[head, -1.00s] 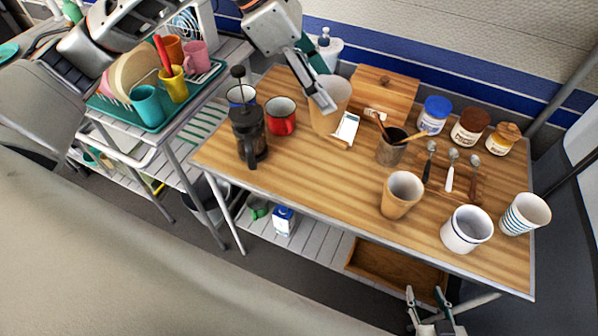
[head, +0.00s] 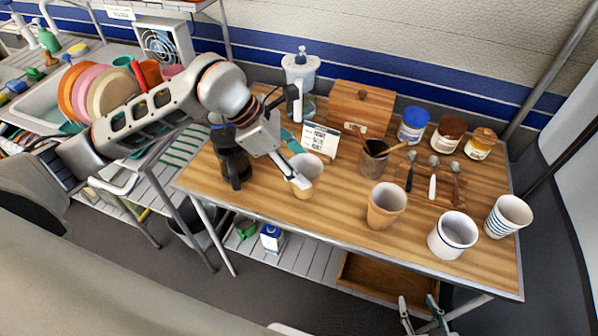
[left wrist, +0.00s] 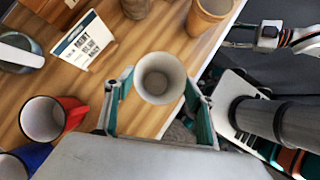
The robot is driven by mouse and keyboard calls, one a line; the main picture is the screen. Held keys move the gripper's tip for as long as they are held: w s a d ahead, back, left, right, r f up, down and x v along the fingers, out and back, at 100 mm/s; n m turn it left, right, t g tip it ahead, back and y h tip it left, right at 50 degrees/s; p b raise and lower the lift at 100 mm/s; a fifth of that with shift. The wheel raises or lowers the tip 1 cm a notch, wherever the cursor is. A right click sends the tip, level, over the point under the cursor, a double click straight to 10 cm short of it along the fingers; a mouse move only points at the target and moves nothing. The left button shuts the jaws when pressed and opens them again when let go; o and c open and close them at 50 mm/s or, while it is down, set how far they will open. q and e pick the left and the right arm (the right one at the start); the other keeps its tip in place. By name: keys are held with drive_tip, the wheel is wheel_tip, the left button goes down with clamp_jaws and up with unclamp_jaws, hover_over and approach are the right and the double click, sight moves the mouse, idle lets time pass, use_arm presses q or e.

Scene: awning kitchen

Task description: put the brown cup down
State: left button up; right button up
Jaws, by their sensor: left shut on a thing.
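The brown cup (head: 308,172) is a tan, handleless cup between the fingers of my left gripper (head: 297,166), over the front left part of the wooden table (head: 335,215). In the left wrist view the cup (left wrist: 160,80) stands upright, open end toward the camera, with a finger on each side. I cannot tell whether its base touches the table. A second, similar tan cup (head: 385,206) stands to its right. My right gripper (head: 425,308) is open and empty, low beyond the table's front edge.
A red mug (left wrist: 50,118) shows in the left wrist view. A white mug (head: 453,235) and striped cup (head: 508,215) stand right. Bare wood lies between the tan cups.

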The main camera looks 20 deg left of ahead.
use_arm(q)
wheel_tip(320, 180, down, 3)
drive_tip(key=shift+f, duration=0.15)
drive_tip(key=shift+f, duration=0.15)
drive_tip(key=o, duration=0.7)
drive_tip(key=shift+a+r, duration=0.1)
drive_tip(key=shift+r, duration=0.25)
drive_tip(key=v, duration=1.1)
drive_tip(key=shift+s+a+r+b, duration=0.1)
drive_tip(key=shift+r+b, duration=0.2)
drive_tip(key=shift+b, duration=0.1)
